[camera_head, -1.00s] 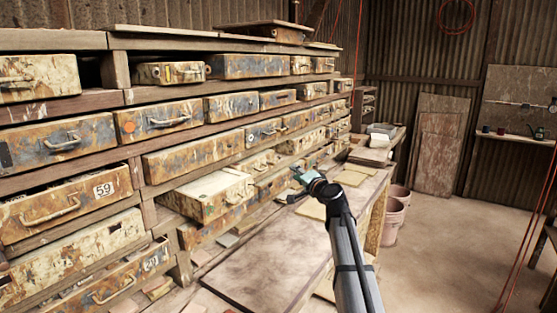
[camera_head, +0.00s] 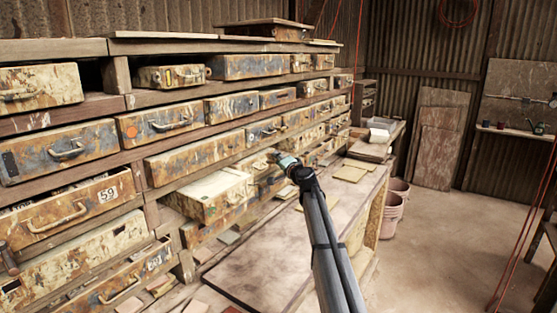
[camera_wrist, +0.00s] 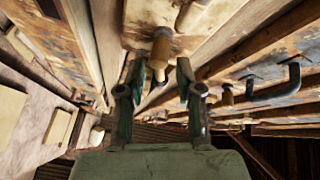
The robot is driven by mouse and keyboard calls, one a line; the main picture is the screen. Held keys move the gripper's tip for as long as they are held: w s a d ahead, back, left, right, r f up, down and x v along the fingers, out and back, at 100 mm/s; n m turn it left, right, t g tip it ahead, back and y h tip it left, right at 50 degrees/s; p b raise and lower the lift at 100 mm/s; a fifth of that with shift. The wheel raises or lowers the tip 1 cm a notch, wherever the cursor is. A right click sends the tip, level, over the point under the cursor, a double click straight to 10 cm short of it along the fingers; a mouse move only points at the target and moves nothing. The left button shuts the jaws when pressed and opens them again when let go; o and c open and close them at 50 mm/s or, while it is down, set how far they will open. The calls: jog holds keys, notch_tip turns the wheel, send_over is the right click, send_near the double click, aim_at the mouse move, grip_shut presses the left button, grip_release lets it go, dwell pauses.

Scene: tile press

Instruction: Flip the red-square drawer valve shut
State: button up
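My gripper (camera_head: 276,157) is up close to the fronts of the middle drawers in the head view. In the wrist view my gripper (camera_wrist: 160,68) is open, with its two fingers apart. A tan, peg-like knob (camera_wrist: 160,46) on a drawer front shows in the gap between the fingertips; I cannot tell whether a finger touches it. A second tan knob (camera_wrist: 227,95) sits to the right, beyond the right finger. I make out no red square in either view, so I cannot tell which knob is the red-square valve.
A pale drawer (camera_head: 212,196) sticks out of the rack to the left of my gripper. Dark handles (camera_wrist: 283,84) jut from the drawer fronts at right in the wrist view. A workbench (camera_head: 275,255) runs below the rack. Pink buckets (camera_head: 391,213) stand on the floor.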

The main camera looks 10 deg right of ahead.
grip_shut()
jog(key=shift+r+p, duration=0.15)
jog(key=shift+p, duration=0.3)
jog(key=shift+f+m+g+p, duration=0.3)
jog(key=shift+m+g+p, duration=0.4)
jog(key=shift+p, duration=1.25)
jog(key=shift+f+m+g+p, duration=0.35)
jog(key=shift+m+p, duration=0.65)
jog(key=shift+p, duration=0.95)
jog(key=shift+r, duration=0.1)
